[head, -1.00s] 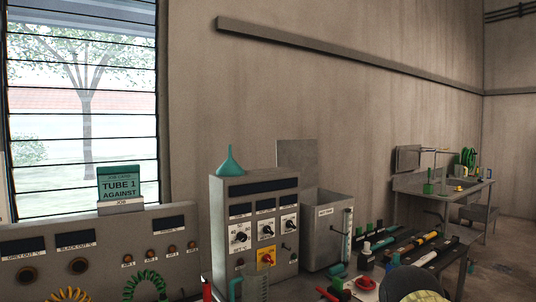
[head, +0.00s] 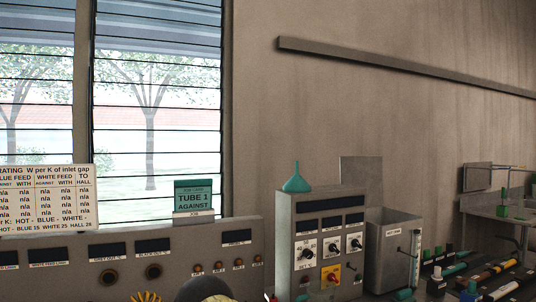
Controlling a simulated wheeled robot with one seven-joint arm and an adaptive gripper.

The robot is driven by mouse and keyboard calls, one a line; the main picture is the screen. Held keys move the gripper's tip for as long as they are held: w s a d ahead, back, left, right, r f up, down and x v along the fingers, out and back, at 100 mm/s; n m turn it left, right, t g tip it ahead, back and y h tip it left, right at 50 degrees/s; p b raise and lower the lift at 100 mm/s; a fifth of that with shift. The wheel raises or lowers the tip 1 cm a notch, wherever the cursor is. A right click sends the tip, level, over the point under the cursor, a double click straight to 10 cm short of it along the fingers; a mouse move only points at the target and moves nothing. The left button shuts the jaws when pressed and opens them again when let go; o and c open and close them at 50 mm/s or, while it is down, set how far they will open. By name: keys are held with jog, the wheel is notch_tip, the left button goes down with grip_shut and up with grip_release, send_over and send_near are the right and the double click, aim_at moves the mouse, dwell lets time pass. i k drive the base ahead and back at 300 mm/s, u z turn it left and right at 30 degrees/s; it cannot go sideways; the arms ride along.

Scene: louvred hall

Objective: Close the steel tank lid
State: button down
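The steel tank (head: 388,262) is a grey, open-topped box with a small label on its front, right of the control cabinet in the head view. Its lid (head: 361,184) appears to be the flat grey panel standing upright behind the tank's rear edge, so the tank is open. The tank's inside is mostly hidden. My gripper is not recognisable in the view. A dark rounded shape (head: 204,290) at the bottom edge may be part of my arm, well left of the tank.
A control cabinet (head: 286,235) with knobs and a teal funnel (head: 297,178) on top stands left of the tank. A long panel (head: 130,250) with displays fills the lower left. Rods and fittings lie on the bench (head: 525,285) at right. A sink unit (head: 510,212) stands beyond.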

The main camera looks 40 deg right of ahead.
aim_at(363, 171)
jog(key=u, duration=1.85)
jog(key=k, duration=2.95)
jog(key=z, duration=1.85)
